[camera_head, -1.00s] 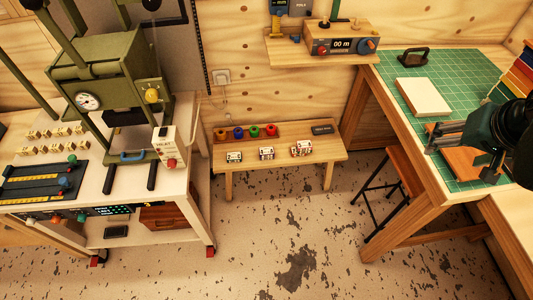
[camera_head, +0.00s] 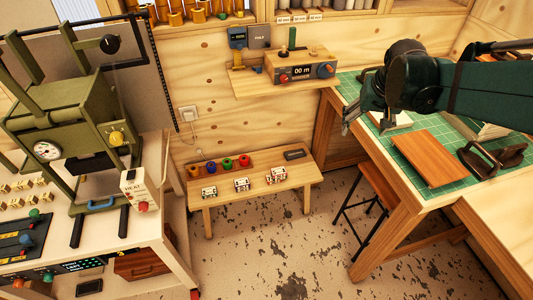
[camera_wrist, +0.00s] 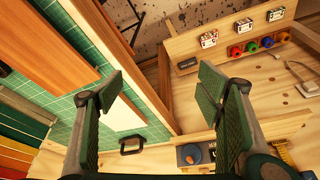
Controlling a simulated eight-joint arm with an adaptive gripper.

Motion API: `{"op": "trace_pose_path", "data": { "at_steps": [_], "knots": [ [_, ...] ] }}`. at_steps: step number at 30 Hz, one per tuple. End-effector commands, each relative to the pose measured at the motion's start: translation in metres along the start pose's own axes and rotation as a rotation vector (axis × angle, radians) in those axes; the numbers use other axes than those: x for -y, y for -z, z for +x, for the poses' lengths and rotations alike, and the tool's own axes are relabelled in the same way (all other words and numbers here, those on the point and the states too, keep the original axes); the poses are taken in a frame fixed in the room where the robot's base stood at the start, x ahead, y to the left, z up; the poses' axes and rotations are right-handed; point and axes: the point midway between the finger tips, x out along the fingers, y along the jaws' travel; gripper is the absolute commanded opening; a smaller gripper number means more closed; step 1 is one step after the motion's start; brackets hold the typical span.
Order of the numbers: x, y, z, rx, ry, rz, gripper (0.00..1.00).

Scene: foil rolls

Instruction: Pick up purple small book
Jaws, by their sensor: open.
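I cannot make out a purple small book in either view. My gripper (camera_head: 368,122) is open and empty above the left part of the green-matted workbench. In the wrist view the two fingers of my gripper (camera_wrist: 162,88) stand wide apart with nothing between them. A white block (camera_wrist: 124,114) lies on the mat beyond the left finger; in the head view this white block (camera_head: 403,119) is partly hidden by my gripper. A stack of coloured strips (camera_wrist: 22,135), orange to green, shows at the left of the wrist view.
A brown board (camera_head: 430,157) and dark handled tools (camera_head: 490,158) lie on the green mat. A low wooden bench (camera_head: 262,187) holds coloured rings and small blocks. A wall shelf (camera_head: 245,88) carries a meter box (camera_head: 302,68). A stool stands beside the workbench.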

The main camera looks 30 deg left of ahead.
Motion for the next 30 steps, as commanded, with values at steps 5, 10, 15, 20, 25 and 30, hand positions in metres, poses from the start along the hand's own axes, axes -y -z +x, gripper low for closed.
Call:
{"op": "trace_pose_path", "data": {
  "at_steps": [5,10,15,20,25,30],
  "knots": [
    [0.029,0.021,0.030,0.024,0.011,-0.031,0.66],
    [0.056,0.036,0.059,0.048,0.019,-0.059,0.66],
    [0.086,0.050,0.090,0.072,0.027,-0.087,0.66],
    [0.114,0.060,0.120,0.094,0.034,-0.114,0.66],
    [0.146,0.068,0.154,0.117,0.040,-0.142,0.66],
    [0.179,0.073,0.189,0.141,0.046,-0.171,0.66]
  ]
}}
